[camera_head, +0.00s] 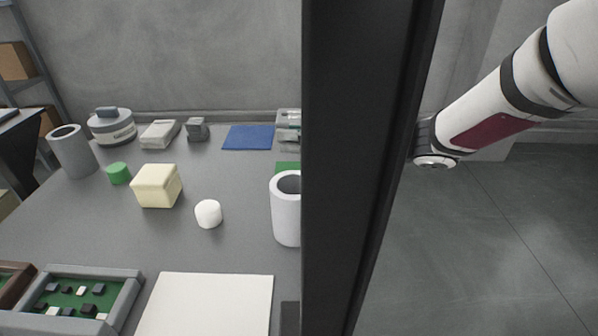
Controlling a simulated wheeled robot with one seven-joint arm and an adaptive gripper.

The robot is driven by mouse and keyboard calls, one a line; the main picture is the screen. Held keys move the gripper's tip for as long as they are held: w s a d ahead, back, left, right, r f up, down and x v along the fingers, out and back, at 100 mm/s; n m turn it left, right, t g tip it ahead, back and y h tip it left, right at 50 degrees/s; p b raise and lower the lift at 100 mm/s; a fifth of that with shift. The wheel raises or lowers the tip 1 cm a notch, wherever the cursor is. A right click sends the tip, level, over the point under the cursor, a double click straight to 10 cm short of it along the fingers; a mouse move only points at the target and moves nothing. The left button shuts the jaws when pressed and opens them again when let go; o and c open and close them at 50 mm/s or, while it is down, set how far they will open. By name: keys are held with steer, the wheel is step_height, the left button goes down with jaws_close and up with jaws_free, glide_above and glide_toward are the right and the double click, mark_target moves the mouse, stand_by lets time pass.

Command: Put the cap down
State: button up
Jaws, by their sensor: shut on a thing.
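My gripper is not in view; only a white part of my arm shows at the right. No cap can be made out for certain. A small white rounded piece (208,213) stands on the grey table (100,225), and a small green cylinder (118,173) stands farther back left; I cannot tell whether either is a cap. Whatever my gripper holds is hidden.
A cream block (156,186) lies between them. A grey cup (73,151), a round lidded container (111,126), a blue mat (248,137), a white cup (286,208), a white sheet (207,304) and a grey-rimmed tray (128,303) surround it. Bare table lies around the white piece.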

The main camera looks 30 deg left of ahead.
step_height(320, 180, down, 7)
steer(key=shift+r+b, duration=0.15)
steer(key=shift+b, duration=1)
steer(key=o, duration=0.9)
steer(key=shift+w+d+r, duration=0.1)
steer(key=shift+d, duration=0.2)
steer(key=p+v, duration=0.3)
steer(key=v, duration=0.8)
steer(key=shift+d, duration=0.2)
